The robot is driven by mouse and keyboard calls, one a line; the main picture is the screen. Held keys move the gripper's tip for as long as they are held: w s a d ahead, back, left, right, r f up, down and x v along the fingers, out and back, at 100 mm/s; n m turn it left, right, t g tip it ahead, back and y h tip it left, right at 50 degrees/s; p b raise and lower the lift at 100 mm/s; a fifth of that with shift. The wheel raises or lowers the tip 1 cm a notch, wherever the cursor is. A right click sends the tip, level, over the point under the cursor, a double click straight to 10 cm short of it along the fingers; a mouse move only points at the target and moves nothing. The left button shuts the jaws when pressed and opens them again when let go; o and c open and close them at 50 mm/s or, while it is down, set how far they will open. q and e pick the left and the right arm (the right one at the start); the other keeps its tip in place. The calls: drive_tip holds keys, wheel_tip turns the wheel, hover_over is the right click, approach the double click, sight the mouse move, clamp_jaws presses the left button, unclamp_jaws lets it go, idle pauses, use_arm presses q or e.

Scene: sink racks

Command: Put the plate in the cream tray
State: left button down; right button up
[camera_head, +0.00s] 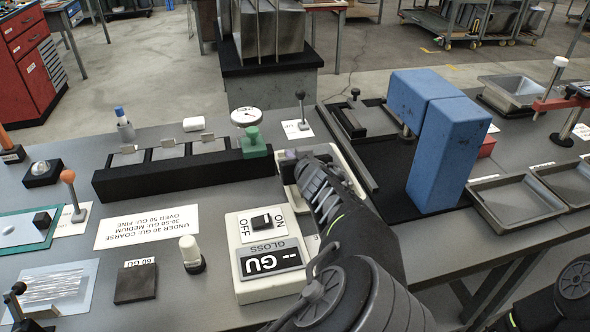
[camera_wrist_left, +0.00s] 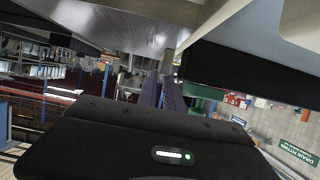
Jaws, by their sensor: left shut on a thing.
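My left gripper (camera_head: 292,156) is over the cream tray (camera_head: 350,164), behind the gloss meter in the head view, and its arm hides much of the tray. In the left wrist view the purple fingers (camera_wrist_left: 170,93) are shut on the small tab of a grey metal plate (camera_wrist_left: 125,22), whose broad face fills the top of that view. In the head view the held plate is mostly hidden, so I cannot tell if it touches the tray. My right gripper is out of view; only part of that arm shows at the lower right.
The cream gloss meter (camera_head: 265,285) is in front. A tall blue block (camera_head: 447,155) stands to the right, and metal trays (camera_head: 512,212) lie beyond it.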

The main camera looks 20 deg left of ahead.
use_arm(q)
wheel_tip(320, 180, down, 4)
drive_tip(key=shift+f+b, duration=0.1)
drive_tip(key=shift+b, duration=0.7)
drive_tip(key=c, duration=1.5)
unclamp_jaws()
